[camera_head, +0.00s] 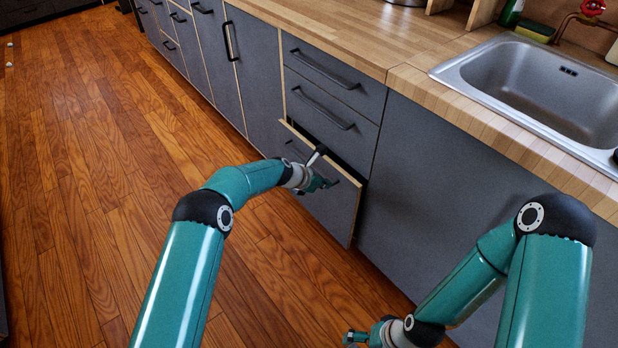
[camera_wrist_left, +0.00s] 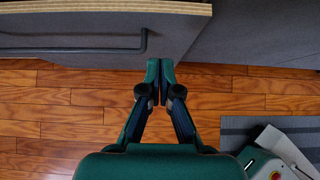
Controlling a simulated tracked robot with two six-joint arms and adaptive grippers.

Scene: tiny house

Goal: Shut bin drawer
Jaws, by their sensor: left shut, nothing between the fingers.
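The bin drawer (camera_head: 335,213) is the low grey front with a pale plywood edge under two shut drawers. It stands partly open, with a dark gap behind its top edge. It also fills the upper left of the left wrist view (camera_wrist_left: 100,30), with its dark bar handle (camera_wrist_left: 75,50). My left gripper (camera_head: 326,184) is at the drawer front, close to its handle. In the left wrist view its fingertips (camera_wrist_left: 160,70) are together and empty, right of the handle's end. I cannot tell whether they touch the drawer. My right gripper (camera_head: 356,338) is low at the bottom edge, partly cut off.
Shut grey drawers (camera_head: 325,80) sit above, under the wooden worktop (camera_head: 350,35). A plain grey panel (camera_head: 420,190) lies right of the drawer, below the steel sink (camera_head: 540,85). The wooden floor (camera_head: 100,180) in front and to the left is clear.

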